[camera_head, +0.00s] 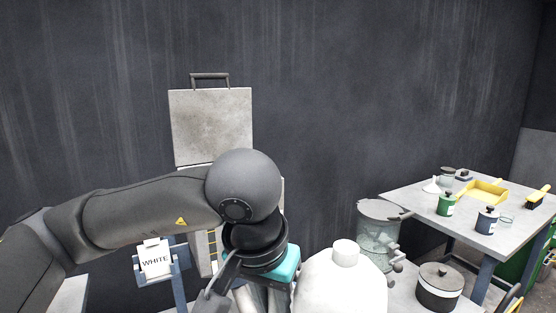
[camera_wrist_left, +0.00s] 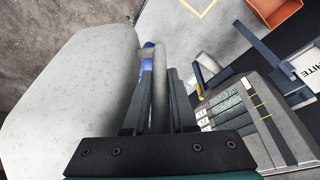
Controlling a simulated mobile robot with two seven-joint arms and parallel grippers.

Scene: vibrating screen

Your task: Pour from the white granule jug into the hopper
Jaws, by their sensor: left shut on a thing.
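The white granule jug is the large white jug (camera_head: 340,285) with a short cap at the lower middle of the head view. It fills the left of the left wrist view (camera_wrist_left: 75,95). My left gripper (camera_wrist_left: 158,95) is shut on the jug's handle, which passes between its two dark fingers. In the head view my left wrist and the teal gripper body (camera_head: 285,262) are beside the jug, and the fingers are hidden. The jug looks roughly upright in the head view. I cannot clearly identify the hopper; my arm covers part of the machine behind. My right gripper is not in view.
A grey panel with a handle (camera_head: 210,125) stands upright behind my arm. A blue stand bears a WHITE sign (camera_head: 155,262). A glass vessel (camera_head: 378,240) and a lidded pot (camera_head: 438,287) stand right of the jug. A table (camera_head: 400,195) with small containers is farther right.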

